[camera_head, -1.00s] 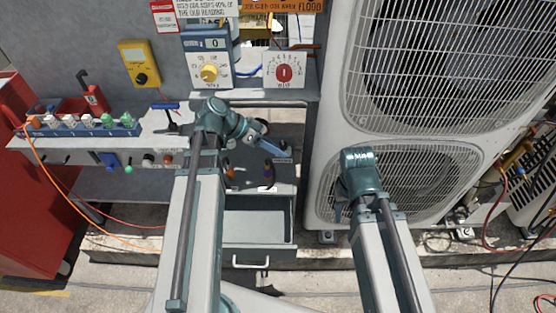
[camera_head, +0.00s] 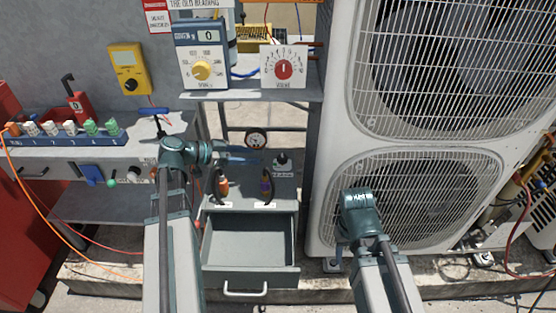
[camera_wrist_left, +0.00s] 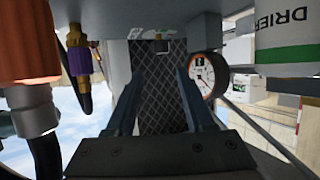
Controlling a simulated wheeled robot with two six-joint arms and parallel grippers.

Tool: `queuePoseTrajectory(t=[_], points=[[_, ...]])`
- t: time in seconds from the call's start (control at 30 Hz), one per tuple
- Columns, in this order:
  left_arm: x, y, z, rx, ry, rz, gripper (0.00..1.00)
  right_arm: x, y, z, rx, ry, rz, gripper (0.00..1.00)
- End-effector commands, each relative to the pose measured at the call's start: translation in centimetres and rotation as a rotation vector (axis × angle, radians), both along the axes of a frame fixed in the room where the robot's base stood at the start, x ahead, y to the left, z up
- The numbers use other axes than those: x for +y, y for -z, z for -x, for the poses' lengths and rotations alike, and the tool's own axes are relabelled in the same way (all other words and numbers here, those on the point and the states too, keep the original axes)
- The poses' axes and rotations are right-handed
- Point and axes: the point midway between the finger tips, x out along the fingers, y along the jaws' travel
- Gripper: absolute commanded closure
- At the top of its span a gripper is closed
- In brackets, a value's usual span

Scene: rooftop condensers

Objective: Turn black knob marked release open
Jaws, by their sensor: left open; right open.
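A small black knob (camera_head: 282,158) stands on the grey shelf above the drawer, with a small white label in front of it; the label is too small for me to read. My left gripper (camera_head: 252,157) is open and empty, pointing right toward the knob and apart from it.
A round gauge (camera_head: 256,138) is behind my left gripper and also shows in the left wrist view (camera_wrist_left: 205,74). The large condenser (camera_head: 325,150) bounds the right side.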

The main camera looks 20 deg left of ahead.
Motion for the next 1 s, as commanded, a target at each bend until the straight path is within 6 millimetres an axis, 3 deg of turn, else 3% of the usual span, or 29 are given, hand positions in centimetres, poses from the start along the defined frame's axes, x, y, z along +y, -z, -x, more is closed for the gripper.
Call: queuePoseTrajectory(t=[0.2, 0.5, 1.0], points=[[-3.4, 2.3, -2.8, 0.001, 0.003, -0.001, 0.46, 0.0, 2.3, 0.0, -0.001, -0.001, 0.002, 0.5], [-6.7, 3.9, -5.5, 0.001, 0.002, 0.0, 0.46, -0.1, 3.8, 0.0, -0.001, -0.002, 0.005, 0.5], [-7.7, 4.2, -6.3, 0.001, 0.0, -0.001, 0.46, -0.1, 4.1, -0.1, -0.002, -0.002, 0.007, 0.5]])
